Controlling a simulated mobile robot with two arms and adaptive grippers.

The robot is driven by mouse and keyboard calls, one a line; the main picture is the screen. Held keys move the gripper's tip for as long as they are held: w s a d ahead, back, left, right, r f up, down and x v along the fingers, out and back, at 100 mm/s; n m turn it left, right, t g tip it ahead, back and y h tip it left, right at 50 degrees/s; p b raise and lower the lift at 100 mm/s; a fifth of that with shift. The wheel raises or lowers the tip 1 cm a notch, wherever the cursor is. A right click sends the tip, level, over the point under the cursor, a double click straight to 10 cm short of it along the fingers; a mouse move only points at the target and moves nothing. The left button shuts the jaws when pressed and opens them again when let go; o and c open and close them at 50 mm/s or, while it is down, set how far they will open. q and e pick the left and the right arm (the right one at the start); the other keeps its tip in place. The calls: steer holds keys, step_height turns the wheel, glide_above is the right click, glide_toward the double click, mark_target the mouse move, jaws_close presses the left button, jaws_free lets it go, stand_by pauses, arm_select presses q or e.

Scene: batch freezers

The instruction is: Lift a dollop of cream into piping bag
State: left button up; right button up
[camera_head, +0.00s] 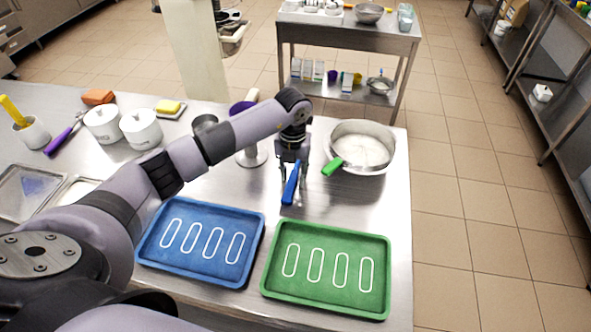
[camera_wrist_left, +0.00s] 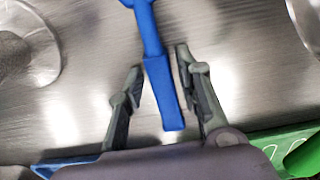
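A metal bowl (camera_head: 385,160) with pale cream (camera_head: 360,148) stands at the right of the table. My left gripper (camera_head: 290,170) points down left of the bowl. In the left wrist view its open fingers (camera_wrist_left: 160,85) straddle the blue handle (camera_wrist_left: 162,90) of a tool, with gaps on both sides; the handle also shows in the head view (camera_head: 291,187). The tool's far end is cut off in the wrist view. A purple item (camera_head: 241,107), possibly the piping bag, is partly hidden behind my arm. My right gripper is out of view.
A blue tray (camera_head: 150,255) and a green tray (camera_head: 275,283), both with white outlines, lie in front. Bare table lies between the gripper and the green tray.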

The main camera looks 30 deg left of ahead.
mark_target(293, 176)
arm_select(q)
jaws_close()
steer(key=shift+r, duration=0.1)
stand_by(0.3)
step_height(293, 176, up, 20)
steer(key=b, duration=0.3)
steer(key=shift+b, duration=0.3)
steer(key=shift+c, duration=1.7)
jaws_free()
jaws_close()
